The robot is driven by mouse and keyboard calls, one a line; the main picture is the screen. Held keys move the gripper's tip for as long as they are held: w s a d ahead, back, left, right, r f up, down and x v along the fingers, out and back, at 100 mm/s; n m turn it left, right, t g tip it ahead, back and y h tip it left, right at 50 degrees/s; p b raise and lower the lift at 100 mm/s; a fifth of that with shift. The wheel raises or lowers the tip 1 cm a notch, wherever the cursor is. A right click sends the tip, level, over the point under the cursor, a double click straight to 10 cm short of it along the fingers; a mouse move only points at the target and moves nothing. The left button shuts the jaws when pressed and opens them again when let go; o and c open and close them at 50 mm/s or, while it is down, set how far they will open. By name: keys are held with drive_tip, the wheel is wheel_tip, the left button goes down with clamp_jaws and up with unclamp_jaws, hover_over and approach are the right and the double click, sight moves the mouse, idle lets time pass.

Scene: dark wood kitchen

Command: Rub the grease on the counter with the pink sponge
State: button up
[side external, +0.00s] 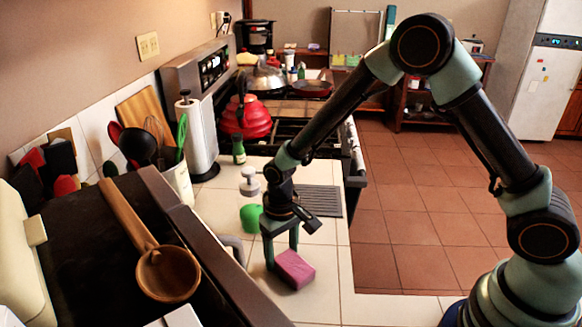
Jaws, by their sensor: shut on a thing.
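The pink sponge (296,269) is a small block at the counter's front part, in the lower middle of the side external view. My gripper (280,254) points down over it, its fingers shut on the sponge's left end. The sponge is at or very near the counter surface; I cannot tell if it touches. The tiled counter (325,262) is pale. No grease shows clearly on it; any under the sponge or behind my gripper is hidden.
A green object (251,217) and a white-topped dispenser (250,182) stand just left of my gripper. A grey ridged mat (318,201) lies behind it. A wooden ladle (165,270) rests on the dark raised surface at left. Tiles right of the sponge are clear to the counter edge.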

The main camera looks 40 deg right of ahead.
sight(277, 263)
drive_tip(key=shift+s+a, duration=0.9)
drive_tip(key=shift+s, duration=0.05)
drive_tip(key=shift+w+a, duration=0.15)
drive_tip(key=shift+a, duration=0.1)
drive_tip(key=shift+w+d, duration=0.15)
drive_tip(key=shift+w, duration=0.15)
drive_tip(key=shift+w+d+f, duration=0.1)
drive_tip(key=shift+w+d, duration=1.05)
drive_tip(key=shift+s+a, duration=1.15)
drive_tip(key=r, duration=0.2)
drive_tip(key=shift+s+a+r, duration=0.15)
drive_tip(key=shift+a+r, duration=0.05)
drive_tip(key=shift+r, duration=2.95)
